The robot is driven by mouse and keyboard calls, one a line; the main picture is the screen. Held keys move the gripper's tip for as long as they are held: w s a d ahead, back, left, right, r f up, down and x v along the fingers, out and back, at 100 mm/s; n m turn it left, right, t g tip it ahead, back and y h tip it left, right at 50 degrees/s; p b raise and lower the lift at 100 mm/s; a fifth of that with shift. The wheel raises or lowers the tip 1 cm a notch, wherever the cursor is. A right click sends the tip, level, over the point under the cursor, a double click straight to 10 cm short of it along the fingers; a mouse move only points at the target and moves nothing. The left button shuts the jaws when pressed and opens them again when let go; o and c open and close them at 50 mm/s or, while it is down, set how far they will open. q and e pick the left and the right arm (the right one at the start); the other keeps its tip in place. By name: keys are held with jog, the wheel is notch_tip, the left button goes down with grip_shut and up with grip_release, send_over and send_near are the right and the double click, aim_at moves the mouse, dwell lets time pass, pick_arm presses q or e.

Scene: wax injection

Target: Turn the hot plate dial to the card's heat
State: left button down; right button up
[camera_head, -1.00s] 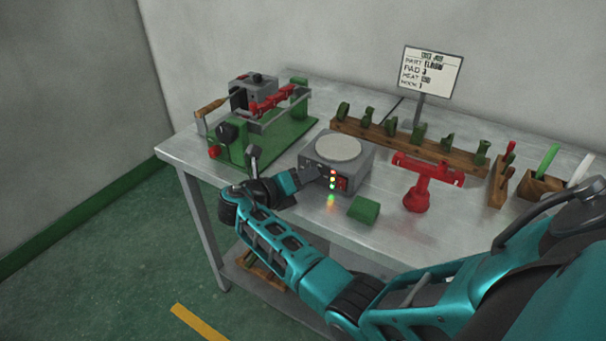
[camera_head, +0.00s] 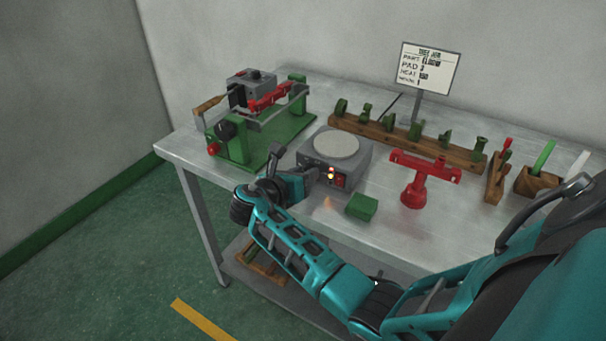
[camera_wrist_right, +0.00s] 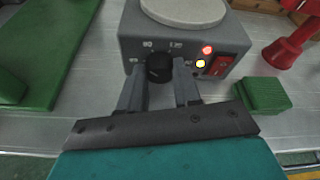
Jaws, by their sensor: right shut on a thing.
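The hot plate (camera_head: 360,163) is a grey box with a pale round top, on the table in the head view. Its black dial (camera_wrist_right: 159,68) shows on the front face in the right wrist view, with small marks around it. My right gripper (camera_wrist_right: 160,78) has its two fingers on either side of the dial, shut on it. In the head view my right gripper (camera_head: 303,180) is at the front of the hot plate. A red lamp and a yellow lamp glow beside a red switch (camera_wrist_right: 221,65). The card (camera_head: 430,69) lists a heat that looks like 100, in small print. My left gripper is not in view.
A green block (camera_head: 361,207) lies right of the hot plate's front. A red stand (camera_head: 415,185) is farther right. A green machine (camera_head: 245,150) stands to the left. A wooden rack (camera_head: 400,138) with several green pieces runs behind.

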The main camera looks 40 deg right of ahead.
dwell(0.3)
jog(key=o, duration=1.1)
jog(key=shift+c, duration=0.2)
